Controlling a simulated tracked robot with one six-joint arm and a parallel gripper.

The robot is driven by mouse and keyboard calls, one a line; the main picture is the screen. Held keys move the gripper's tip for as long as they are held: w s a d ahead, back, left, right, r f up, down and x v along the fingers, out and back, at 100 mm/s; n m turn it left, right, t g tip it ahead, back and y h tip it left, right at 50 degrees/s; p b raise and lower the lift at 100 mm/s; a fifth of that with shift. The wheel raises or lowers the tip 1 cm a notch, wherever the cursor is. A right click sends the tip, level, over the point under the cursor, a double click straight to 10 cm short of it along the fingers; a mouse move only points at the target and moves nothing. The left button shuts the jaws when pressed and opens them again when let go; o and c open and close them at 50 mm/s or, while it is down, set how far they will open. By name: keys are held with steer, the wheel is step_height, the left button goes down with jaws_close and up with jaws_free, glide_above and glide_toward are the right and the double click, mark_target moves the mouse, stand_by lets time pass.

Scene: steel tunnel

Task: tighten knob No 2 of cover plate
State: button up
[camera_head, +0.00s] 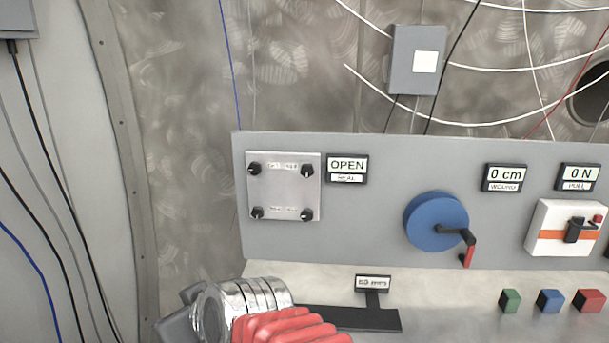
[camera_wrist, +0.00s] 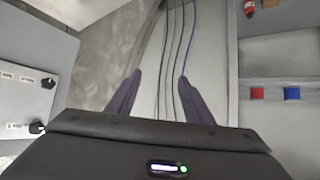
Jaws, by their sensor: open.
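The cover plate (camera_head: 283,196) is a light square plate on the left of the grey panel, with a dark knob at each corner. Small labels sit beside the knobs, but they are too blurred in the head view to tell which is No 2. In the wrist view, part of a plate (camera_wrist: 18,100) with two knobs, an upper one (camera_wrist: 48,83) and a lower one (camera_wrist: 37,128), shows at the left edge. My gripper (camera_wrist: 160,76) is open, with nothing between its fingers. It points past the plate, which lies off to the left, and touches no knob.
An OPEN sign (camera_head: 347,164) is right of the plate. A blue wheel with a crank (camera_head: 431,221) and a white box (camera_head: 562,228) are further right. A small stand (camera_head: 373,283) and coloured blocks (camera_head: 549,300) are on the bench. Cables run down the left wall.

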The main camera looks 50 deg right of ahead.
steer(key=w+d+r+t+h, duration=0.2)
steer(key=w+d+r, duration=0.2)
steer(key=d, duration=0.1)
steer(key=m+g+h, duration=0.1)
steer(key=m+h, duration=0.6)
steer(key=h, duration=0.5)
glide_toward(306, 170)
steer(key=v, duration=0.6)
steer(key=shift+w, duration=0.1)
steer(key=shift+x, duration=6.85)
steer(key=shift+d, duration=0.1)
steer(key=shift+c, duration=0.5)
